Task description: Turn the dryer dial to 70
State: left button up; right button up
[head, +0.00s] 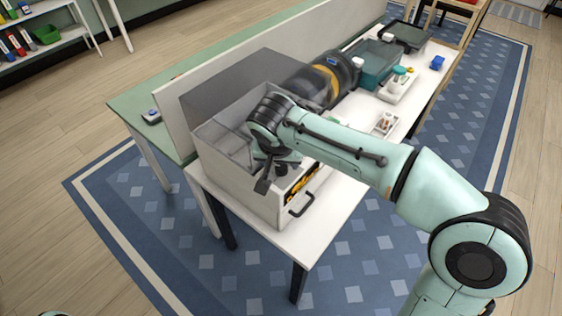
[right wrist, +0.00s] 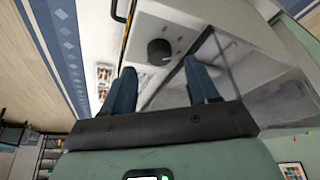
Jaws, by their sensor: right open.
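The dryer (head: 236,188) is a pale box with a clear raised lid (head: 230,80), at the near end of the white table. Its dial (right wrist: 158,51) shows in the right wrist view as a round black knob on a pale panel. I cannot read its setting. In the head view my right gripper and wrist cover the dial area. My right gripper (head: 269,178) is at the dryer's front side. In the right wrist view the gripper (right wrist: 162,88) is open and empty. The dial lies ahead, between the lines of the two fingers, apart from them. My left gripper is not in view.
A black handle (head: 302,205) and a yellow-black strip (head: 302,183) are on the dryer's front. Further along the table are a dark round machine (head: 328,78), a teal bin (head: 376,66) and a small white tray (head: 384,124). A low partition (head: 171,117) runs behind.

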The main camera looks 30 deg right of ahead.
jog(key=p+v, duration=0.1)
jog(key=v, duration=0.8)
jog(key=shift+r, duration=0.25)
jog(key=shift+s, duration=0.1)
